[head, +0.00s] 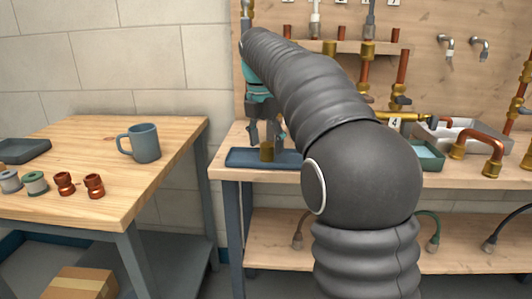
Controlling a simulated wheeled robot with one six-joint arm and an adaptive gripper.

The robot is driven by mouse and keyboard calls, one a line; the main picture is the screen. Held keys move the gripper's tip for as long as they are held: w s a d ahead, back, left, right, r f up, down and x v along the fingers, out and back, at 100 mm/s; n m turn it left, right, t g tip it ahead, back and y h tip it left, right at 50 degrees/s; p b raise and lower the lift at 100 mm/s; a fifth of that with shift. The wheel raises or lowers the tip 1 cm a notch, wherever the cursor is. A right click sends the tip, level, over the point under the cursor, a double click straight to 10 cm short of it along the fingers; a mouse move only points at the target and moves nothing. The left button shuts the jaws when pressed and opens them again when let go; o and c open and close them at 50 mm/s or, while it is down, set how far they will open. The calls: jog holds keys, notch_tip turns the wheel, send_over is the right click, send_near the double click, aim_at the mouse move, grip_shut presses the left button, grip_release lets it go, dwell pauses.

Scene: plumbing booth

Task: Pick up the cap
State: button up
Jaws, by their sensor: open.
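A small brass-coloured cylinder, which looks like the cap (267,151), stands upright on a dark blue tray (240,158) at the left end of the plumbing bench. My gripper (267,140) points down just above and around it, with its fingers apart. One finger is to the left of the cap and the other to its upper right. Whether the fingers touch the cap cannot be told from this view. My arm hides part of the tray's right side.
A wooden table (90,145) at left holds a blue-grey mug (144,143), copper fittings (94,186) and spools (36,183). Brass and copper pipes (402,68) rise at the bench's back. A grey bin (440,136) and a green-lined tray (428,157) stand right of my arm.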

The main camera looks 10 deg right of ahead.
aim_at(267, 143)
jog(key=shift+d+f, duration=0.15)
jog(key=shift+f, duration=0.7)
jog(key=c, duration=1.2)
jog(key=shift+r, duration=0.15)
notch_tip(267, 143, up, 8)
jog(key=shift+w+f+p, duration=0.1)
jog(key=shift+p, duration=1.1)
jog(key=shift+r, duration=1)
